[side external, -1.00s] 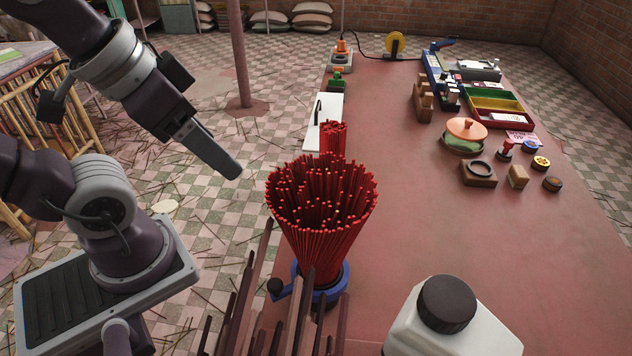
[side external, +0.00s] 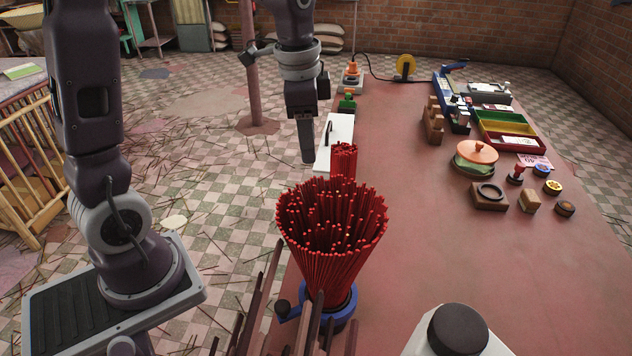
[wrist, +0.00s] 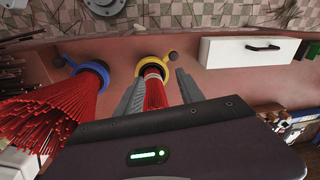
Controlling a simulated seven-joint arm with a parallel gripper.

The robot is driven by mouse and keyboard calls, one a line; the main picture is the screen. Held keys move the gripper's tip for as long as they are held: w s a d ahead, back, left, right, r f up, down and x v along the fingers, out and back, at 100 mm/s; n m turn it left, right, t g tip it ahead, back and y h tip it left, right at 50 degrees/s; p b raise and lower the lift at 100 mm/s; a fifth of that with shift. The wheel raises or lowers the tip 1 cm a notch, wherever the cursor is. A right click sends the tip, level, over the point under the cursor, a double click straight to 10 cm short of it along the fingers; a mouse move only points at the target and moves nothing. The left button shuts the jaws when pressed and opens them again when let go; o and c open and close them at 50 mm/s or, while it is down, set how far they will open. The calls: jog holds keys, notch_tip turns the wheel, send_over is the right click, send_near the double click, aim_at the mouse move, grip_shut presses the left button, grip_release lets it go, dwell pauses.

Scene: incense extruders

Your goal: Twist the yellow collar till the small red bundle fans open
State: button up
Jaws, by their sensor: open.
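The yellow collar (wrist: 153,63) shows in the wrist view around the small red bundle (wrist: 155,92), with a dark-knobbed lever at its upper right. The small bundle stands as a fairly tight cluster in the side view (side external: 344,160), where the larger bundle hides the collar. My gripper (wrist: 158,84) is open in the wrist view, one finger on each side of the small bundle, with gaps visible. In the side view my gripper (side external: 307,158) hangs pointing down, appearing left of the small bundle.
A large fanned red bundle (side external: 330,235) in a blue collar (side external: 341,310) stands close by. A white drawer unit (wrist: 250,51) lies on the other side. The table's middle is clear.

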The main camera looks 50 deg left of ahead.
jog(key=m+g, duration=0.1)
jog(key=m, duration=0.1)
send_over(315, 187)
notch_tip(315, 187, down, 7)
jog(key=shift+r, duration=0.15)
notch_tip(315, 187, down, 7)
jog(key=shift+r, duration=0.1)
grip_shut()
dwell(0.8)
